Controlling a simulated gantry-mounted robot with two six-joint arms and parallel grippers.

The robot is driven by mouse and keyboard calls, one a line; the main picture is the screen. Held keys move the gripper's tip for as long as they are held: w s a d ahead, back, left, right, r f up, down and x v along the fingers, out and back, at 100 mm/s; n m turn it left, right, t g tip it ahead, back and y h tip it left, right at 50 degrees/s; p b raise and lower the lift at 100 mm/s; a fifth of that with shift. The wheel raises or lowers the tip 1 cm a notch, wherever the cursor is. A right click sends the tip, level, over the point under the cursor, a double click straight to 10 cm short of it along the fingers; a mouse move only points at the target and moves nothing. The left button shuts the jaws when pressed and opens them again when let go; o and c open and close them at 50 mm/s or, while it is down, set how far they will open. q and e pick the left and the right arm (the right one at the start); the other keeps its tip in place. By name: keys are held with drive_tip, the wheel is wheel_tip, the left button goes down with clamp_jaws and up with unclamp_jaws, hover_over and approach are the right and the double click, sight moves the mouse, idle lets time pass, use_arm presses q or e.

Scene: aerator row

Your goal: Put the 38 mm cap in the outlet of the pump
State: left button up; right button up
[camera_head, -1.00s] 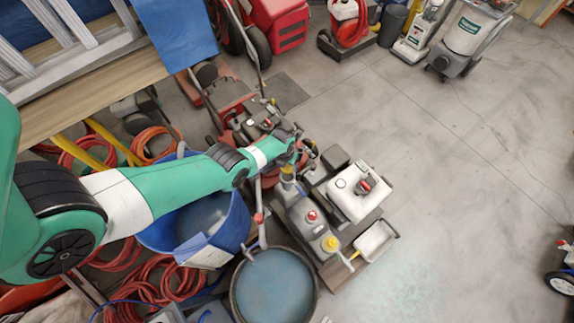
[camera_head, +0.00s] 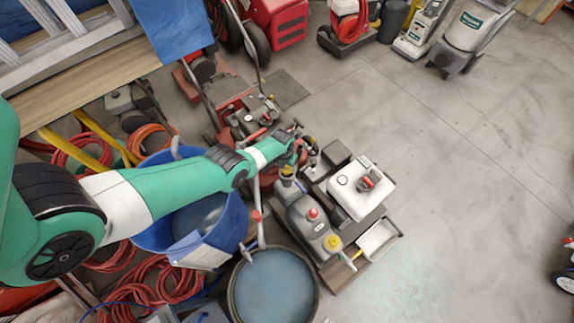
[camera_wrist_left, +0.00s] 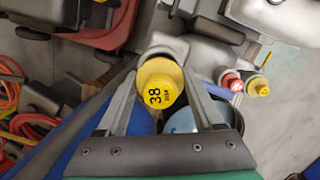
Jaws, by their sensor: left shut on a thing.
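The 38 mm cap (camera_wrist_left: 159,85) is yellow, with "38 mm" in black on its face. My left gripper (camera_head: 306,145) is shut on it; in the left wrist view both fingers close around the cap. A grey body (camera_head: 313,230), which looks like the pump, lies below the gripper. Its grey neck (camera_head: 287,172) shows near its upper end. In the wrist view a grey round part (camera_wrist_left: 165,45) lies partly hidden behind the cap; I cannot tell whether they touch. My right gripper is out of view.
The grey body carries a red cap (camera_head: 313,213) and another yellow cap (camera_head: 333,243). A white tank (camera_head: 347,187) stands beside it. A blue bin (camera_head: 236,225) and a round drum (camera_head: 235,297) stand close below the arm. The floor to the right (camera_head: 470,170) is clear.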

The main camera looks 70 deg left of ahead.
use_arm(q)
drive_tip(key=shift+f+b, duration=1.4)
drive_tip(key=shift+f, duration=0.05)
drive_tip(key=o, duration=1.4)
drive_tip(key=shift+r, duration=0.1)
drive_tip(key=r+p, duration=0.4)
drive_tip(key=s+r+p, duration=0.1)
drive_tip(key=r+p, duration=0.2)
drive_tip(key=p, duration=0.2)
drive_tip(key=d+r+p, duration=0.1)
drive_tip(key=r+p, duration=0.3)
drive_tip(key=shift+s+r, duration=0.2)
drive_tip(key=shift+r, duration=0.15)
drive_tip(key=shift+f, duration=0.1)
